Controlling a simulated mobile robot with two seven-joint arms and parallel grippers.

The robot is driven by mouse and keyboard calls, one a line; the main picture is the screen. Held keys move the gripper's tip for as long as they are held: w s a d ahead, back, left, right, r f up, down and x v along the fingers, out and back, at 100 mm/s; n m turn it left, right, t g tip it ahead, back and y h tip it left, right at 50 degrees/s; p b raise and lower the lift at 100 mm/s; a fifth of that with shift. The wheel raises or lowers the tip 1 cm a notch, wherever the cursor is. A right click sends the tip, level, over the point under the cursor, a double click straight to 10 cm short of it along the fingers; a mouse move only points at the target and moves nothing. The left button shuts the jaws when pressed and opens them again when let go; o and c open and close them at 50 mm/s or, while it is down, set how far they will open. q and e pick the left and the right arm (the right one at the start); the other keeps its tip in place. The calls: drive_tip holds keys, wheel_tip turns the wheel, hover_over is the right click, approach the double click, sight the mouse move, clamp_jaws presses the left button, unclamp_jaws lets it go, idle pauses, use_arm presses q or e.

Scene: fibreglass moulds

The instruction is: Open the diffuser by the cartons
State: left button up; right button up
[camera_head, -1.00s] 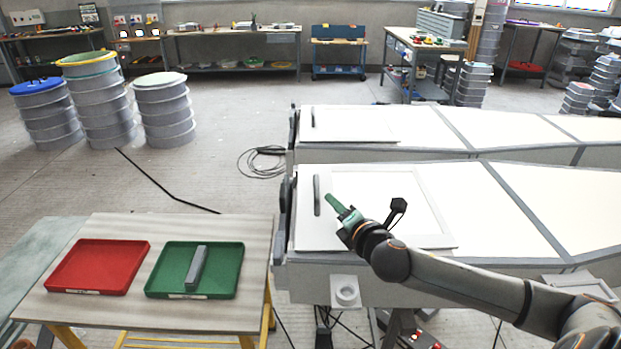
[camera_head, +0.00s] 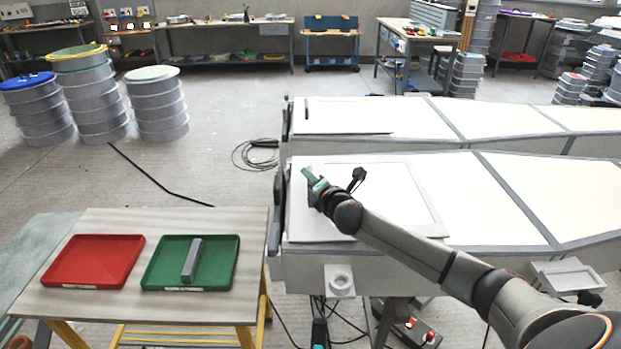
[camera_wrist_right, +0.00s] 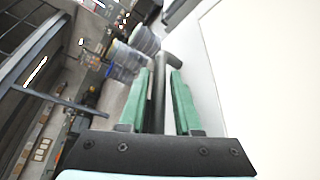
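The nearer long white box has a framed white panel (camera_head: 395,185) at its left end, lying flat. The panel's dark bar handle shows in the right wrist view (camera_wrist_right: 159,85); in the head view my gripper mostly covers it. My right gripper (camera_head: 308,177) is over the panel's left side. In the right wrist view its green fingers (camera_wrist_right: 160,98) are apart, one on each side of the handle, with a gap visible at the right finger. A second box behind has a similar panel (camera_head: 350,118) with its own handle (camera_head: 306,109). My left gripper is out of view. I cannot make out cartons.
A table (camera_head: 140,308) at the lower left holds a red tray (camera_head: 92,282) and a green tray (camera_head: 160,275) with a grey bar (camera_head: 192,260). Stacked drums (camera_head: 100,105) stand behind on the left. A cable (camera_head: 258,153) lies on the floor.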

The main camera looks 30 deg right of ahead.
drive_tip(key=shift+w, duration=0.25)
clamp_jaws()
drive_tip(key=shift+f, duration=0.1)
idle(1.3)
